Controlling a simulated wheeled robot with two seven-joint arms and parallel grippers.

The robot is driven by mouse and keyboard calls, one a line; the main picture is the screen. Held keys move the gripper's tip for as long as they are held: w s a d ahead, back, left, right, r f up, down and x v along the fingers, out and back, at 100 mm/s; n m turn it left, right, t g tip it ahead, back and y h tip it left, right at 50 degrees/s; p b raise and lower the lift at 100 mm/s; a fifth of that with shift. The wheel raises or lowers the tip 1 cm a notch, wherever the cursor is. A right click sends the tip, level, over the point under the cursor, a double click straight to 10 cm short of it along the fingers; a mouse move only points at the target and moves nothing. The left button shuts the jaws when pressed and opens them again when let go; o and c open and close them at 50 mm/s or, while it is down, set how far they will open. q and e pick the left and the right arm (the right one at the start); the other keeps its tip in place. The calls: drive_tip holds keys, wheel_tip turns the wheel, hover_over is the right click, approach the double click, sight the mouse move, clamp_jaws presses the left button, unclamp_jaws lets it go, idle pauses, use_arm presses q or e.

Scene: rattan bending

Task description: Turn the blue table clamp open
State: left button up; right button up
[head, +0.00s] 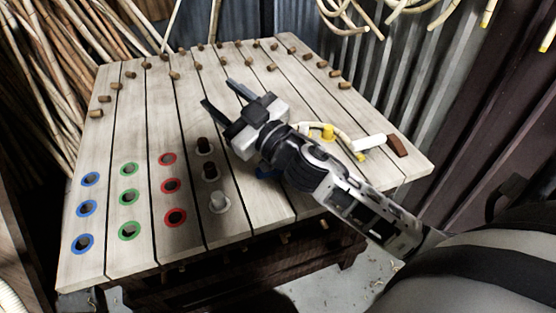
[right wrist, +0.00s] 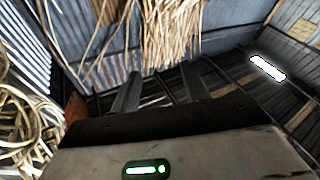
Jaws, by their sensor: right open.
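My left gripper is out of view.
Blue (head: 85,243), green (head: 129,231) and red (head: 175,217) ringed holes fill the bench's near left. Wooden pegs line the far side. A white-and-brown tool (head: 397,145) and yellow-marked rattan (head: 313,129) lie right.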

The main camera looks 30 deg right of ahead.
wheel_tip(320, 180, up, 2)
drive_tip(key=a+r+n+g+y, duration=0.1)
drive_tip(key=a+n+g+y, duration=0.15)
drive_tip(key=n+y, duration=0.35)
drive_tip(key=n+g+h, duration=0.3)
drive_tip(key=g+h, duration=0.4)
drive_tip(key=g, duration=1)
approach(277, 171)
drive_tip(key=shift+t, duration=0.25)
drive_tip(key=x, duration=0.5)
drive_tip(key=p+x, duration=0.1)
drive_tip(key=x, duration=0.2)
drive_tip(key=shift+w+d, duration=0.1)
drive_tip(key=shift+w, duration=0.3)
drive_tip(key=c, duration=1)
